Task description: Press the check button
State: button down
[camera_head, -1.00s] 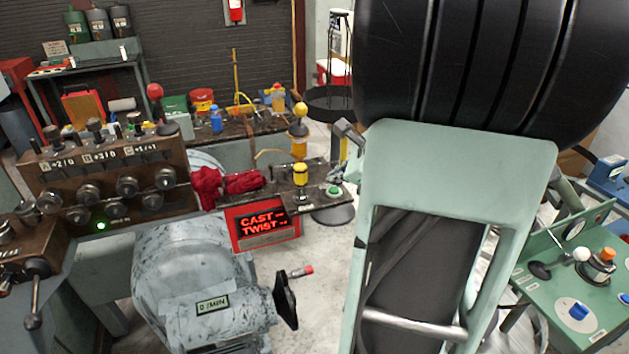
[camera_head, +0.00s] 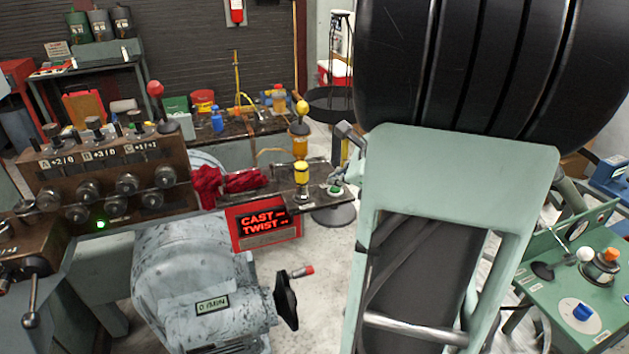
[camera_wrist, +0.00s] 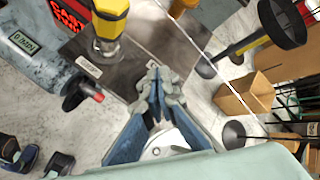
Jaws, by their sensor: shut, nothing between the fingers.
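A small green button (camera_head: 335,190) sits in a pale round mount at the right end of the dark bench plate (camera_head: 318,198) in the head view. I take it to be the check button, though its label is not readable. My gripper (camera_head: 341,177) shows as small grey fingers just above and beside the button, partly hidden by my arm. In the wrist view my gripper (camera_wrist: 157,76) is shut and empty, its fingertips over the plate's edge. The button is not visible there, seemingly hidden behind the fingers. I cannot tell whether the fingers touch it.
A yellow-topped knob (camera_head: 301,174) stands left of the button; it also shows in the wrist view (camera_wrist: 109,20). A red display (camera_head: 264,222) reading CAST and TWIST hangs at the plate's front. A red-tipped crank (camera_head: 303,271) sticks out below. A red cloth (camera_head: 229,182) lies further left.

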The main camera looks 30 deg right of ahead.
aim_at(337, 190)
jog(key=shift+f+b, duration=0.45)
dwell(0.5)
jog(key=shift+r, duration=0.15)
jog(key=shift+r+p, duration=0.7)
notch_tip(337, 190, up, 5)
jog(key=p, duration=0.4)
jog(key=shift+r, duration=0.1)
dwell(0.8)
